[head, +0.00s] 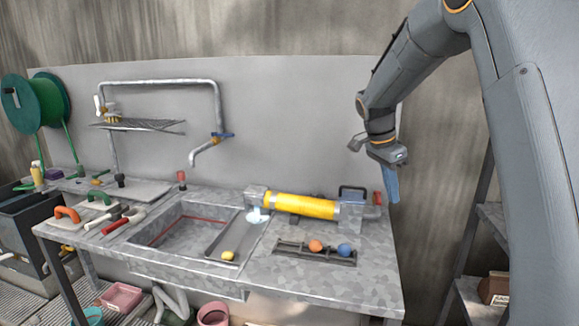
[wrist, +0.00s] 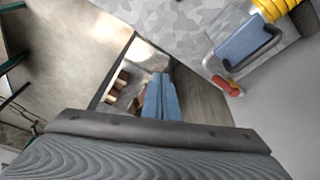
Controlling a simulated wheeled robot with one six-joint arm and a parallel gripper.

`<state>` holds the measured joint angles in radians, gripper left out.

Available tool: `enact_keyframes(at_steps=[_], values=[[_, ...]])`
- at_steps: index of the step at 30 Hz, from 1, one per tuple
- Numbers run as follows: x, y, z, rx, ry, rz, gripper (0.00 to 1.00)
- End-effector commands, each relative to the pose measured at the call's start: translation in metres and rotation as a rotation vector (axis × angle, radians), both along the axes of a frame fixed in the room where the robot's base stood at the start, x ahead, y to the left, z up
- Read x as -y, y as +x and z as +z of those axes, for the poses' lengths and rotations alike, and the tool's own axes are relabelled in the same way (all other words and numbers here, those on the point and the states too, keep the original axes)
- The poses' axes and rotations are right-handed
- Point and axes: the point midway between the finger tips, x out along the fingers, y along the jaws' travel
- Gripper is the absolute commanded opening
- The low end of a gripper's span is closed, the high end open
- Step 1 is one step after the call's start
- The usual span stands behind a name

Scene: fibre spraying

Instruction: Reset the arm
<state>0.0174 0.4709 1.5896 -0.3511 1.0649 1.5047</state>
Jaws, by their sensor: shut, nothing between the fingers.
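My arm hangs down at the right of the head view. My gripper (head: 392,198) has blue fingers that are closed together and point down, above and beside the right end of the metal workbench (head: 330,283). Nothing is held between the fingers. In the wrist view the closed fingers (wrist: 161,85) point away over the gap past the bench's edge. They appear apart from the bench and from everything on it.
A yellow cylinder (head: 300,205) in a grey holder lies on the bench. A dark rack (head: 315,252) holds an orange and a blue ball. A sink (head: 185,230) is left, with a yellow ball (head: 228,256) beside it. Shelves (head: 492,215) stand at right.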

Motion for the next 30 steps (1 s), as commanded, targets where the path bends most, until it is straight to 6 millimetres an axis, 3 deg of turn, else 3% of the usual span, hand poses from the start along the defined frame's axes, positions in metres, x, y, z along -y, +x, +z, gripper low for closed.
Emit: enact_keyframes(at_steps=[8, 14, 17, 24, 27, 30], values=[[-0.016, -0.037, -0.019, -0.056, 0.049, 0.205, 0.0], [-0.033, -0.082, -0.042, -0.107, 0.099, 0.436, 0.0], [-0.045, -0.118, -0.057, -0.134, 0.131, 0.601, 0.0], [-0.074, -0.229, -0.101, -0.174, 0.19, 1.065, 0.0], [-0.081, -0.265, -0.114, -0.181, 0.196, 1.204, 0.0], [-0.085, -0.288, -0.122, -0.184, 0.195, 1.295, 0.0]])
